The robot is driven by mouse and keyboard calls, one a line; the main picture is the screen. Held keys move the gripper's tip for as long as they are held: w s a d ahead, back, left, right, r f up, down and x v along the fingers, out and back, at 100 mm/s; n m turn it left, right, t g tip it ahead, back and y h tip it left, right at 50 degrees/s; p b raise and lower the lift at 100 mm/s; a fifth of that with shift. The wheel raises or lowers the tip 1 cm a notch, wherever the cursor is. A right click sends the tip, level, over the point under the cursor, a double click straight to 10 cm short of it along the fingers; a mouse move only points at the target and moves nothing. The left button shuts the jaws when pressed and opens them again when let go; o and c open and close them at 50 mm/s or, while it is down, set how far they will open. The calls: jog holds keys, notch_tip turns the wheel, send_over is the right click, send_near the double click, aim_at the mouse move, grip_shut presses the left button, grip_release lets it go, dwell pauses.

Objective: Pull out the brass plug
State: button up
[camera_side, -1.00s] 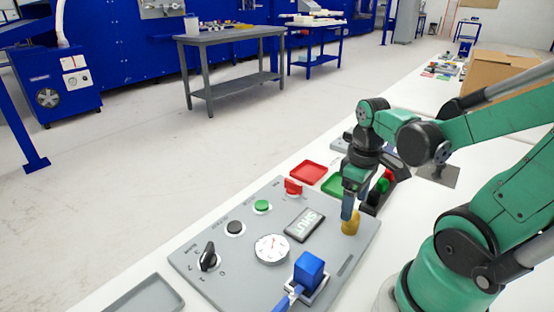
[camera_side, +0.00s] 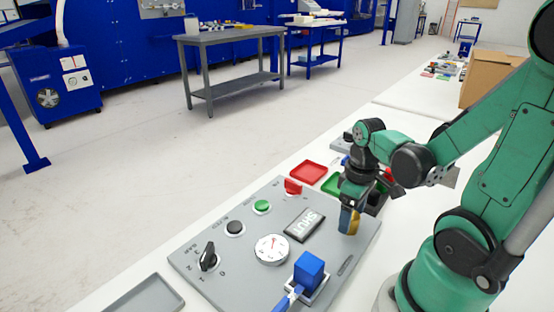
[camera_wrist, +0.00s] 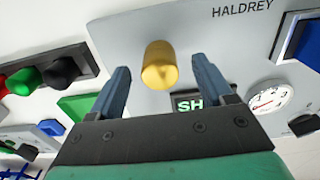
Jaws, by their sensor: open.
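The brass plug (camera_side: 355,222) stands on the grey panel (camera_side: 330,262), to the right of the display that reads SHUT (camera_side: 304,225). In the wrist view the brass plug (camera_wrist: 159,66) lies ahead, between the lines of the two blue fingers. My gripper (camera_side: 347,219) is low over the panel at the plug, and one finger hides part of it in the side view. In the wrist view my gripper (camera_wrist: 161,82) is open, with a gap between each finger and the plug.
The panel also carries a dial gauge (camera_side: 272,249), a black selector knob (camera_side: 208,257), green (camera_side: 262,206) and red (camera_side: 293,187) controls and a blue block (camera_side: 309,271). Behind are a red tray (camera_side: 309,172) and a green tray (camera_side: 333,184). An empty grey tray (camera_side: 145,296) lies front left.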

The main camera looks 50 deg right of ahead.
dwell(0.4)
grip_shut()
jog(key=shift+r, duration=0.15)
jog(key=shift+r, duration=2.85)
